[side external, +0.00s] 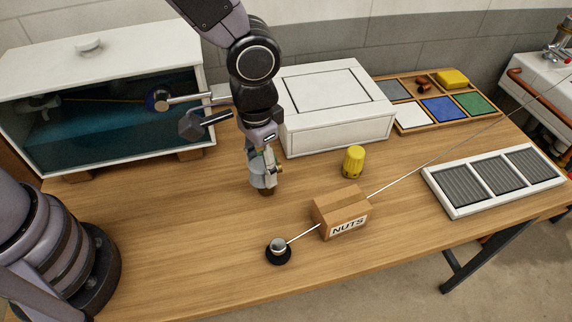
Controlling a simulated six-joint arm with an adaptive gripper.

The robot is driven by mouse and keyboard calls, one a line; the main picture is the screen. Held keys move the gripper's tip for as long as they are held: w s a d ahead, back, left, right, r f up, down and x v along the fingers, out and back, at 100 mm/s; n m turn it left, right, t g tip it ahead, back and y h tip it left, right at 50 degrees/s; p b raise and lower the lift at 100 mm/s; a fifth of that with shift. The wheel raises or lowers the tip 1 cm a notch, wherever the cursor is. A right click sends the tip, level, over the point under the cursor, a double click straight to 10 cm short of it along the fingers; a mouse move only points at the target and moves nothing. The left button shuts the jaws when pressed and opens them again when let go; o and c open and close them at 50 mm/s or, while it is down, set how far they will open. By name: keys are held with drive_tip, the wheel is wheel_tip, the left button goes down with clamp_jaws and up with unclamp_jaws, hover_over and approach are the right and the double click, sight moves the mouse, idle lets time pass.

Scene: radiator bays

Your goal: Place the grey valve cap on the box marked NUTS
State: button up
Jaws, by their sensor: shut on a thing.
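The box marked NUTS (341,213) is a small brown cardboard box on the wooden table, with its label facing the front. My gripper (262,172) points down over the table, left of and behind the box. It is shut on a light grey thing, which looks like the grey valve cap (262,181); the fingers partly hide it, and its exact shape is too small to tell. It is apart from the box. I cannot tell whether its lower end touches the table.
A thin taut line runs from a black-based silver knob (278,249) past the box to the upper right. A yellow cap (354,161) stands behind the box. A white case (335,110), glass-fronted tank (105,55), divided tray (412,117) and white-framed grille (494,180) surround the clear middle.

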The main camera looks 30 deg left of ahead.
drive_tip(key=d+r, duration=0.2)
hover_over(343, 203)
drive_tip(key=f, duration=0.5)
drive_tip(key=s+a+f, duration=0.1)
drive_tip(key=f, duration=0.2)
drive_tip(key=shift+f, duration=0.25)
drive_tip(key=shift+w+d+f, duration=0.35)
drive_tip(key=shift+f, duration=0.1)
drive_tip(key=shift+w+d+f, duration=0.1)
drive_tip(key=shift+f, duration=0.8)
drive_tip(key=shift+w+d+f, duration=0.1)
drive_tip(key=shift+f, duration=0.75)
drive_tip(key=shift+f, duration=0.2)
drive_tip(key=o, duration=0.7)
drive_tip(key=shift+o, duration=0.2)
drive_tip(key=shift+r, duration=0.1)
